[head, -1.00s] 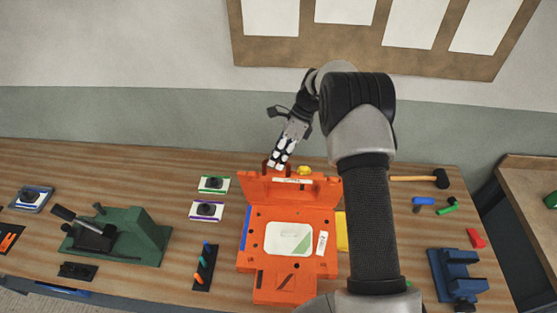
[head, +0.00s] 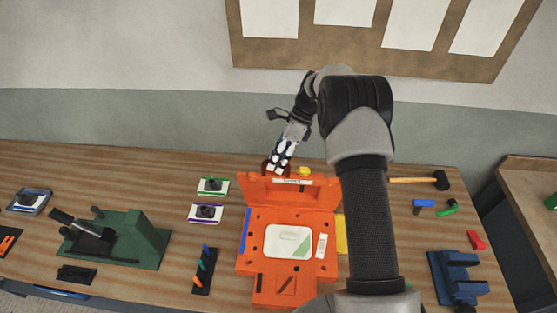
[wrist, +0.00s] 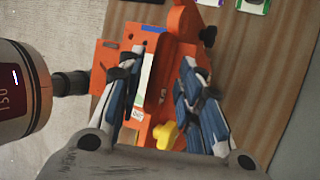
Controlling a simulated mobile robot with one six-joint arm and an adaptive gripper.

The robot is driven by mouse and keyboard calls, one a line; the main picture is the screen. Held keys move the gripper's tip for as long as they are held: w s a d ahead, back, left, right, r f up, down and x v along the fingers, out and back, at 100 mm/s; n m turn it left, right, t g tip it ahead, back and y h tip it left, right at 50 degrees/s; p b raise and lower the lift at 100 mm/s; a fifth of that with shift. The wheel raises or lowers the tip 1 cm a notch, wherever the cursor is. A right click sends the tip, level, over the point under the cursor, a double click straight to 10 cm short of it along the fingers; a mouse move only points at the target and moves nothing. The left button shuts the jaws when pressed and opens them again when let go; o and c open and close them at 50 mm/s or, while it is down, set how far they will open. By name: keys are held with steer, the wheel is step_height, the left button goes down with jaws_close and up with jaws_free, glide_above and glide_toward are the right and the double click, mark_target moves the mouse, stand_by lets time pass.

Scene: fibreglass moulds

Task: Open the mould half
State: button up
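The orange mould (head: 247,258) is on the bench in the middle of the head view. Its hinged upper half (head: 300,193) stands up at the back, with a light label strip on its top edge. The lower half faces up, with a white and green panel (head: 289,240) in it. My gripper (head: 279,166) is at the top of the raised half, by a dark red handle-like part. In the wrist view my gripper (wrist: 165,100) has its fingers spread on either side of an orange-red bar (wrist: 158,85). Contact with it cannot be told.
A yellow piece (head: 304,171) is just right of my gripper. A green press-like fixture (head: 140,240) stands left, a blue stand (head: 457,275) right. A mallet (head: 420,179) lies at the back right.

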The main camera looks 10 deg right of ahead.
steer(key=shift+w, duration=0.1)
steer(key=shift+w+d+r, duration=0.1)
steer(key=shift+d+r, duration=0.05)
steer(key=shift+r, duration=0.05)
steer(key=v, duration=1.1)
steer(key=shift+r, duration=0.25)
steer(key=shift+d, duration=0.1)
